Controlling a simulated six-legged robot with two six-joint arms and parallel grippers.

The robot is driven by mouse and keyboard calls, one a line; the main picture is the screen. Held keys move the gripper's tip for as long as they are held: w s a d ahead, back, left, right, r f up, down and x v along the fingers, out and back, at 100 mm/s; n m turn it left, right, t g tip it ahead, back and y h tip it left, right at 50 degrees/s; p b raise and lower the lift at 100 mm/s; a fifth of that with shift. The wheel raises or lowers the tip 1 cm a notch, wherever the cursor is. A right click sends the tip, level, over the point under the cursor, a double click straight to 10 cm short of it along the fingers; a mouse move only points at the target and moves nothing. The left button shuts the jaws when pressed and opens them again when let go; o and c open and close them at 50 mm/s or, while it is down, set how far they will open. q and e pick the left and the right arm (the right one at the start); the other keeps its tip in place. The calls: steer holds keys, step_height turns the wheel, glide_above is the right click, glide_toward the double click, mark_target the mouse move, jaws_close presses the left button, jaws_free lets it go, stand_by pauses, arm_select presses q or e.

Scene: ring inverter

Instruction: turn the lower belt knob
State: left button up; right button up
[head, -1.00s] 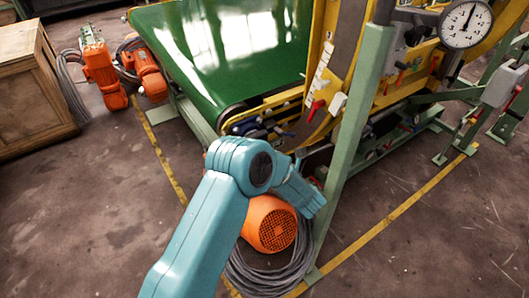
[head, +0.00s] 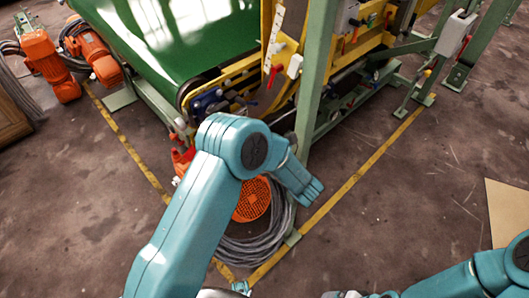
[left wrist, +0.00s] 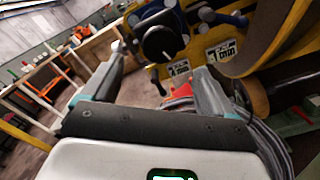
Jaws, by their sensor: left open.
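My left gripper (left wrist: 158,62) is open and empty, with one dark finger on each side of the view. The knob lies ahead of the fingers, in line with the gap between them; I see no contact. I cannot make out the knob in that view. My right arm shows at the bottom right; its gripper is not visible.
A green belt (head: 188,40) runs beside a green post (head: 314,80). An orange motor (head: 252,200) and coiled grey cable (head: 262,245) are under my left arm. Floor at right is mostly clear.

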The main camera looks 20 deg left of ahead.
arm_select(q)
steer(key=v, duration=0.7)
stand_by(0.4)
